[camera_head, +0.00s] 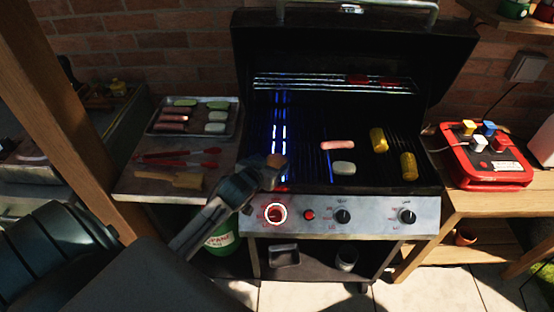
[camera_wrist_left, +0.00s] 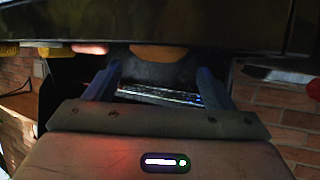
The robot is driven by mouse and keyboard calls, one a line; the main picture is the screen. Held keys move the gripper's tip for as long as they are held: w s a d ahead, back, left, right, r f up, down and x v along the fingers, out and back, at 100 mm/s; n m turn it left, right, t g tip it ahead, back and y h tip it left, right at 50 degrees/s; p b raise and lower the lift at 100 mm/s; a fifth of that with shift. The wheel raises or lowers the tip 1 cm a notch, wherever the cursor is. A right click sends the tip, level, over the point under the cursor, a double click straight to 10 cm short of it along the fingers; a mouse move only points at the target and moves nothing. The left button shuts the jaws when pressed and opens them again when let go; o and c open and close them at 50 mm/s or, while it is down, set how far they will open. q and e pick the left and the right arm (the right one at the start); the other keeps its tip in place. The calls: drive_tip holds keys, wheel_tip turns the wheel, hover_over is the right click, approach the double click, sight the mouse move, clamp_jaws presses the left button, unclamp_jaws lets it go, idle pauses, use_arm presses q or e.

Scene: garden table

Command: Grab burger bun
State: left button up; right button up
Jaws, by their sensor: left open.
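The burger bun (camera_head: 276,160) is a small brown-orange piece at the left front of the grill, partly hidden by my left gripper. My left gripper (camera_head: 268,175) is at the bun, above the grill's front edge. In the left wrist view the bun (camera_wrist_left: 162,51) shows at the top, centred between my two blue-grey fingers (camera_wrist_left: 160,78). The fingers are apart, with a gap between them. The bun appears just beyond the fingertips; I cannot tell whether they touch it. My right gripper is not in view.
The open grill (camera_head: 312,165) holds a sausage (camera_head: 337,145), a pale patty (camera_head: 344,168) and two corn pieces (camera_head: 378,140). Left is a tray (camera_head: 153,128) of food, red tongs (camera_head: 180,157) and a wooden brush (camera_head: 170,179). A red box (camera_head: 487,171) stands right.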

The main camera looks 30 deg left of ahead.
sight(277, 157)
use_arm(q)
drive_tip(key=p+x, duration=0.1)
drive_tip(key=x, duration=0.3)
drive_tip(key=shift+w+d+r+p, duration=0.1)
drive_tip(key=shift+w+p, duration=0.05)
drive_tip(key=shift+p, duration=0.15)
drive_tip(key=shift+w+f, duration=0.3)
drive_tip(key=shift+w, duration=0.1)
drive_tip(key=c, duration=1.1)
drive_tip(key=shift+o, duration=0.2)
drive_tip(key=shift+r, duration=0.15)
